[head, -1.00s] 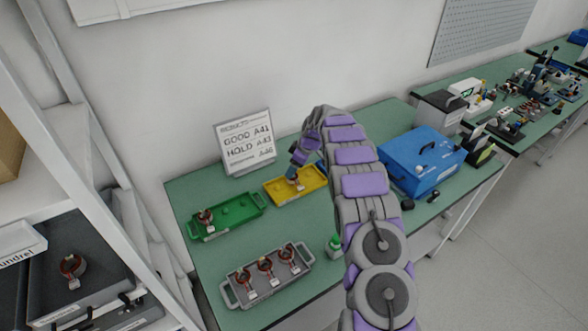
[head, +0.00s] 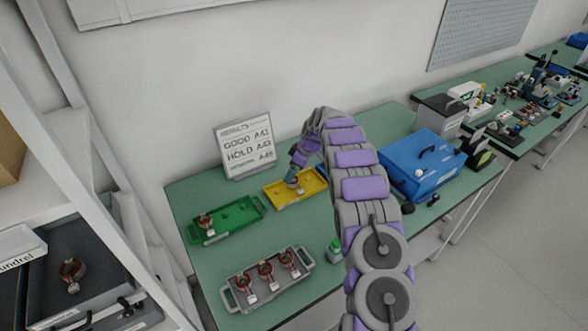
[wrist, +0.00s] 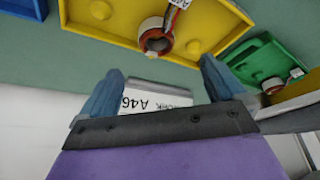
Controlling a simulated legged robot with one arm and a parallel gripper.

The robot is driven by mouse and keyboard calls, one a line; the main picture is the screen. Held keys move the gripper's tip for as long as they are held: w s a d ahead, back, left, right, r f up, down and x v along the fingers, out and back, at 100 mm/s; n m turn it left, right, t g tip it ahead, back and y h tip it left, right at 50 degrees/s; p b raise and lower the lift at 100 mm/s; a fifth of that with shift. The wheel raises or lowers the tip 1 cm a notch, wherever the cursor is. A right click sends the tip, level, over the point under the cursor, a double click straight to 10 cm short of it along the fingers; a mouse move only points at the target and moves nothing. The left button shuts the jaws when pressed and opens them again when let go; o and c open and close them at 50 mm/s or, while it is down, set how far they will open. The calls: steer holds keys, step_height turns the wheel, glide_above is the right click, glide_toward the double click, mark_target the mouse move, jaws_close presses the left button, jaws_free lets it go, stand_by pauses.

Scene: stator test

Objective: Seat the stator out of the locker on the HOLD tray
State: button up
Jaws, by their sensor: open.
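A stator with a copper-red ring (wrist: 157,40) and a white tag sits in the yellow tray (wrist: 95,12), near one edge of it. In the head view the yellow tray (head: 311,191) is at the back of the green bench, and my gripper (head: 291,181) is over it, partly hiding its contents. In the wrist view the blue fingers of my gripper (wrist: 160,72) are spread and empty, with the stator beyond their tips. A results board (head: 244,146) reads GOOD A41, HOLD A43 and a third line with A46. No HOLD label shows on a tray.
A green tray (head: 236,221) holds one stator at its left end. A grey tray (head: 272,297) in front holds 3 stators. Another stator (head: 71,270) lies in the dark shelf unit at left.

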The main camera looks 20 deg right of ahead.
steer(key=p+v, duration=0.2)
steer(key=v, duration=1.5)
steer(key=shift+p, duration=0.4)
steer(key=shift+r, duration=0.1)
steer(key=s+a+r+m+g+h, duration=0.1)
steer(key=s+a+r+m, duration=0.1)
steer(key=s+a+r, duration=0.45)
steer(key=s+a+r+m+g, duration=0.15)
steer(key=s+a, duration=0.25)
steer(key=s, duration=0.5)
steer(key=s+a+r+m+h, duration=0.1)
steer(key=s+a+r+m, duration=0.15)
steer(key=s+a, duration=0.4)
steer(key=s+a+f+m+g, duration=0.1)
steer(key=s+m, duration=0.1)
steer(key=s, duration=1.3)
steer(key=s+a+f+m+g+h, duration=0.1)
steer(key=s+a+f, duration=0.1)
steer(key=s, duration=1.4)
steer(key=shift+m, duration=0.4)
